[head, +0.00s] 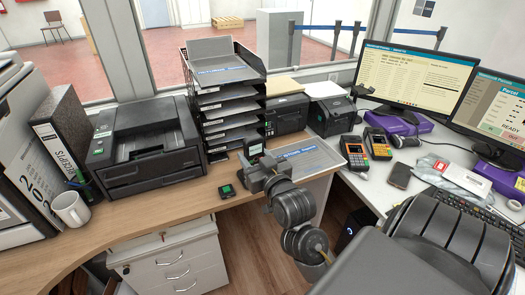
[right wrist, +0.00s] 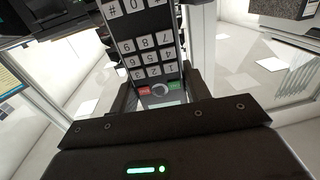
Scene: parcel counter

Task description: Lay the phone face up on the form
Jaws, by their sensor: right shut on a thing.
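My right gripper (right wrist: 160,95) is shut on the phone (right wrist: 148,45), a dark handset with a pale number keypad and red and green keys. In the right wrist view the keypad side faces the camera, and the digits appear upside down. The end near the palm is partly hidden by the gripper. In the head view the right gripper (head: 258,168) is at the left edge of the form (head: 312,160), a grey sheet with a blue band on the desk. I cannot tell whether the phone touches the desk. My left gripper is not in view.
A letter tray stack (head: 222,110) and a black label printer (head: 286,115) stand behind. A large printer (head: 145,150) and a white mug (head: 70,209) are left. Two card terminals (head: 354,153) (head: 378,144) and a dark flat object (head: 398,175) lie right.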

